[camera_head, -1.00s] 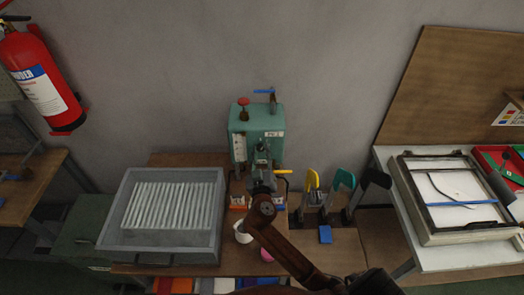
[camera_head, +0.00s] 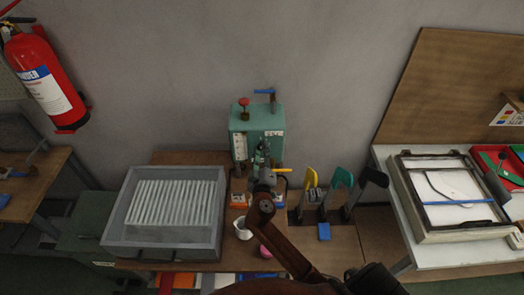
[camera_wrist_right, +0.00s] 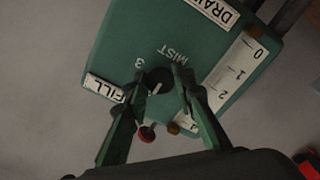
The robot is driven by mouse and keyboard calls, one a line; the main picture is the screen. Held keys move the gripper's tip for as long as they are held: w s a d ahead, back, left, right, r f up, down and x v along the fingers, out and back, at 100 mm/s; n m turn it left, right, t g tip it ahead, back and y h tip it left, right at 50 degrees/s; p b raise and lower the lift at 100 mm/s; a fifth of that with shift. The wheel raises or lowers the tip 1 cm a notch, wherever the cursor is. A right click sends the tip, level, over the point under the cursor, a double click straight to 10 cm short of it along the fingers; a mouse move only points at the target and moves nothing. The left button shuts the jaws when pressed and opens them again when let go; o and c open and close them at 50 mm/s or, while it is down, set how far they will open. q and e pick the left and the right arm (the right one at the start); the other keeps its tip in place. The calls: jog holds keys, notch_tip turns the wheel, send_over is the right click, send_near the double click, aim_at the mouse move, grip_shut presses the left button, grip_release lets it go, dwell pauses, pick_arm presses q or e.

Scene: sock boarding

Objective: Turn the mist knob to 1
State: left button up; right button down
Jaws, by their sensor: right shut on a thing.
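The green machine (camera_head: 257,119) stands at the back of the wooden table, against the wall. Its black mist knob (camera_wrist_right: 158,80) shows in the right wrist view beside the printed word MIST and a digit 3, with a pale pointer mark on it. My right gripper (camera_head: 262,158) is at the machine's front and hides the knob in the head view. In the right wrist view its fingers (camera_wrist_right: 161,84) stand on either side of the knob, shut on it. The number the pointer faces is unclear. My left gripper is out of view.
A grey tray (camera_head: 111,221) of white rods sits left of the machine. Yellow (camera_head: 310,179), teal (camera_head: 341,181) and black (camera_head: 372,180) upright forms stand to the right. A white cup (camera_head: 242,229) is near the arm. The machine bears a red knob (camera_head: 243,102) and blue lever (camera_head: 265,91).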

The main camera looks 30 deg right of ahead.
jog(key=shift+f, duration=0.1)
jog(key=c, duration=1.6)
grip_release()
jog(key=v, duration=1.2)
jog(key=shift+s, duration=0.15)
